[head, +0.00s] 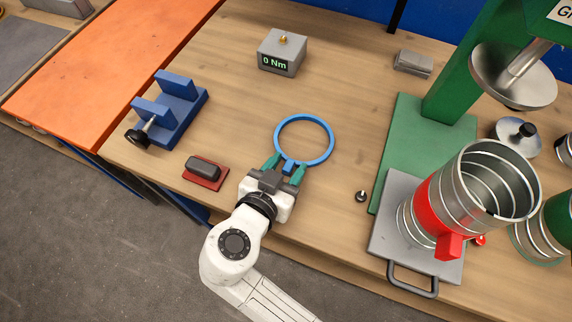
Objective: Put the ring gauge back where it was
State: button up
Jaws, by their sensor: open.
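The ring gauge is a blue ring (331,147) with a small blue block-shaped tab. It lies on the wooden bench in the middle of the head view, its tab toward me. My gripper (286,168) is at the near side of the ring. Its two teal fingers are open, one on each side of the tab. A gap shows between the tab and the fingers, so it is not clearly held.
A red pad with a dark block (204,168) lies left of my gripper. A blue vise (170,112) and a torque display (283,53) stand farther back. A spiral duct in a red clamp (432,205) stands on a grey plate at right. A small black knob (361,196) lies between.

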jog(key=shift+p, duration=0.3)
jog(key=v, duration=0.3)
jog(key=b+v, duration=0.1)
jog(key=v, duration=0.3)
jog(key=b+v, duration=0.1)
jog(key=v, duration=0.2)
jog(key=shift+s+d+r, duration=0.2)
jog(key=shift+s+r, duration=0.05)
jog(key=shift+s, duration=0.1)
